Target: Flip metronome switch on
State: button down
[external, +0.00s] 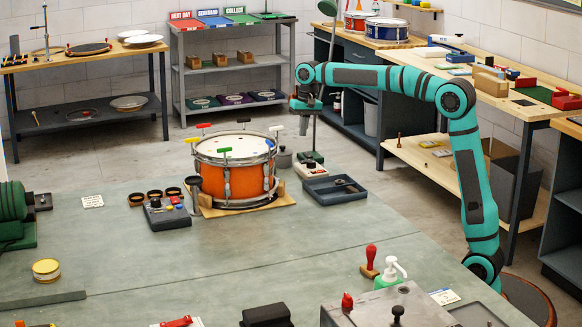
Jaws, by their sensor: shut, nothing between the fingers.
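I cannot tell for certain which device is the metronome. A dark grey box (167,213) with a black knob and small coloured buttons sits on the green bench, left of the orange drum (236,170). A smaller pale box (309,168) with red on its front stands right of the drum; a switch cannot be made out on either. My gripper (304,124) points down, shut and empty, in the air above and right of the drum, apparently touching nothing.
Coloured drum keys stand around the drum's rim. A dark blue tray (335,189) lies right of it, and a thin lamp pole rises close by my gripper. The bench's middle front (230,255) is clear.

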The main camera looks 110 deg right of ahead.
jog(key=shift+w+r, duration=0.15)
jog(key=shift+r, duration=1)
jog(key=shift+w+r, duration=0.15)
jog(key=shift+r, duration=1)
jog(key=w+a+r+n+t+h, duration=0.1)
jog(key=a+r+n+t, duration=0.15)
jog(key=a, duration=0.85)
jog(key=w+a+r+n+t+h, duration=0.1)
jog(key=w+a+r+n+t, duration=0.15)
jog(key=a, duration=0.85)
jog(key=w+a+r+n+t+h, duration=0.1)
jog(key=a+r+n+h, duration=0.15)
jog(key=a, duration=0.85)
jog(key=s+a+n+t+y, duration=0.2)
jog(key=s+a+n+t, duration=0.3)
jog(key=a, duration=0.8)
jog(key=s+a+n+t+y, duration=0.2)
jog(key=s+a+n+t, duration=0.3)
jog(key=s+a, duration=0.7)
jog(key=shift+s+a+f, duration=0.25)
jog(key=shift+a+f, duration=0.1)
jog(key=shift+a, duration=0.1)
jog(key=c, duration=2.1)
grip_release()
jog(key=shift+n+y, duration=0.25)
